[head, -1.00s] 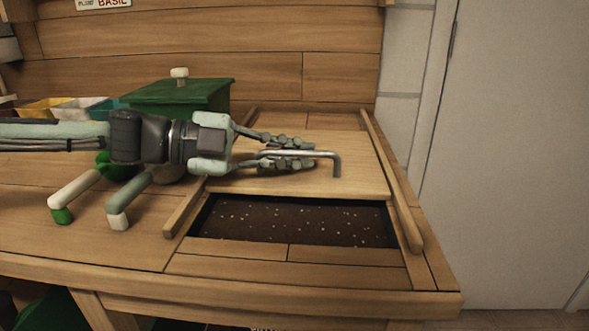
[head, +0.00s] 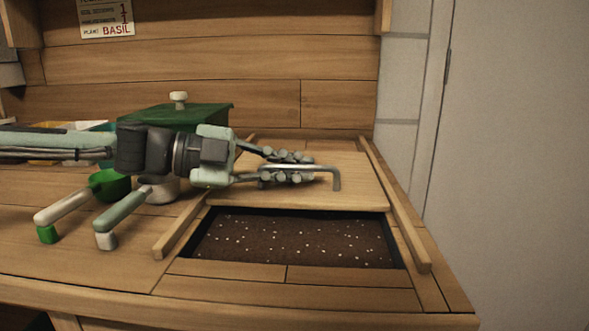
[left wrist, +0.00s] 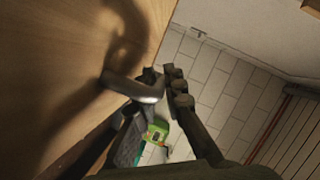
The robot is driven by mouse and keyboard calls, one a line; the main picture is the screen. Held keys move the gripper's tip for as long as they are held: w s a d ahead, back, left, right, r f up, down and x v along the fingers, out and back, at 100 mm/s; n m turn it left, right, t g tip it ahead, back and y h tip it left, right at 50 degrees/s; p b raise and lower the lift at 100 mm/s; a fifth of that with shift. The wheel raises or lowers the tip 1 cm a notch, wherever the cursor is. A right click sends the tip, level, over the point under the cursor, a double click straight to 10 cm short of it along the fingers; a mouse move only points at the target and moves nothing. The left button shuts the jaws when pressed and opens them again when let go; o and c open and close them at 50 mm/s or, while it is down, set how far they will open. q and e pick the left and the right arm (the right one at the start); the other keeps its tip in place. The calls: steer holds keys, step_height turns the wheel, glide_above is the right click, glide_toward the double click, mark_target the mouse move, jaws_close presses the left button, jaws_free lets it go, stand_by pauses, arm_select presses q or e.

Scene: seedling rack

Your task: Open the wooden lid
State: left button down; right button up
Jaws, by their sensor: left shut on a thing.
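The wooden lid (head: 345,195) lies between two wooden rails on the bench, slid towards the back. In front of it a soil-filled opening (head: 290,238) with pale specks is uncovered. The lid's metal bar handle (head: 336,176) stands on the lid. My left gripper (head: 290,167) reaches in from the left and is shut on the handle, fingers on both sides of it. The left wrist view shows the handle (left wrist: 134,86) between the fingers, beside the lid surface (left wrist: 60,60). My right gripper is not in view.
Wooden rails flank the lid on the left (head: 182,236) and right (head: 400,210). A green lidded box (head: 175,116) stands behind my arm. Two scoops, one green (head: 110,185) and one grey (head: 160,190), lie to the left. A white door (head: 520,150) is at the right.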

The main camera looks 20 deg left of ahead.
arm_select(q)
steer(key=c, duration=1.9)
jaws_free()
steer(key=shift+f, duration=0.2)
steer(key=shift+r, duration=0.15)
steer(key=shift+s+a, duration=0.1)
steer(key=shift+a, duration=0.05)
steer(key=shift+v, duration=1.75)
steer(key=r, duration=0.2)
glide_above(219, 196)
steer(key=shift+f, duration=0.15)
steer(key=shift+o, duration=0.3)
